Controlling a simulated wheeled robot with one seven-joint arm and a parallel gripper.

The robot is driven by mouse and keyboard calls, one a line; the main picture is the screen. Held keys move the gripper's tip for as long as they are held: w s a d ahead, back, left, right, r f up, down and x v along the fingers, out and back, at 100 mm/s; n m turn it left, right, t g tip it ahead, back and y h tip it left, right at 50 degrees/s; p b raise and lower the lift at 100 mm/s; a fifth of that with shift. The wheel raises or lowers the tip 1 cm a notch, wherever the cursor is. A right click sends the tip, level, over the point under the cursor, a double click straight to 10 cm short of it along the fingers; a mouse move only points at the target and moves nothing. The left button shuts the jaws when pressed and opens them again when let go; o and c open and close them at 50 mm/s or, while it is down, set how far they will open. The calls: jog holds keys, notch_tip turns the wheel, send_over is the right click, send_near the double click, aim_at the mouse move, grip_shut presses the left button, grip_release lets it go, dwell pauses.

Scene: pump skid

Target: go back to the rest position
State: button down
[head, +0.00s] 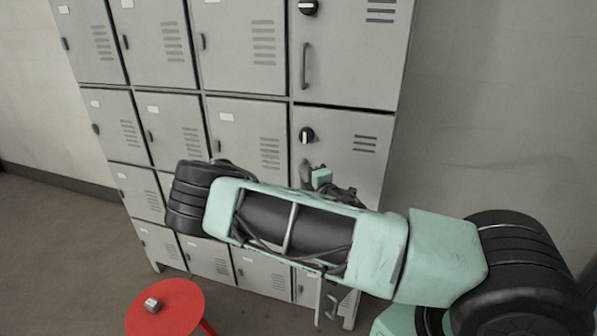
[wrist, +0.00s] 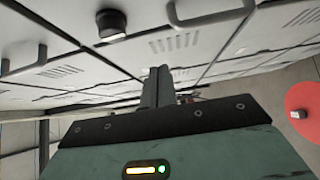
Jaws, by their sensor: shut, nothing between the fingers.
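My mint-green arm crosses the front of a grey locker bank (head: 245,135) in the head view. My gripper shows in the wrist view (wrist: 157,84) as two grey fingers pressed together, with nothing between them. The fingers point toward the locker doors; whether they touch one I cannot tell. In the head view my gripper is mostly hidden behind my forearm.
Black knobs (head: 307,135) and a bar handle (head: 306,66) stick out from the right locker column. A red stool (head: 180,312) stands at the lower left with a small metal object (head: 152,305) on it. Floor at the left is clear.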

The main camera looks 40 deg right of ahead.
jog(key=shift+s+a, duration=0.15)
jog(key=shift+s, duration=0.9)
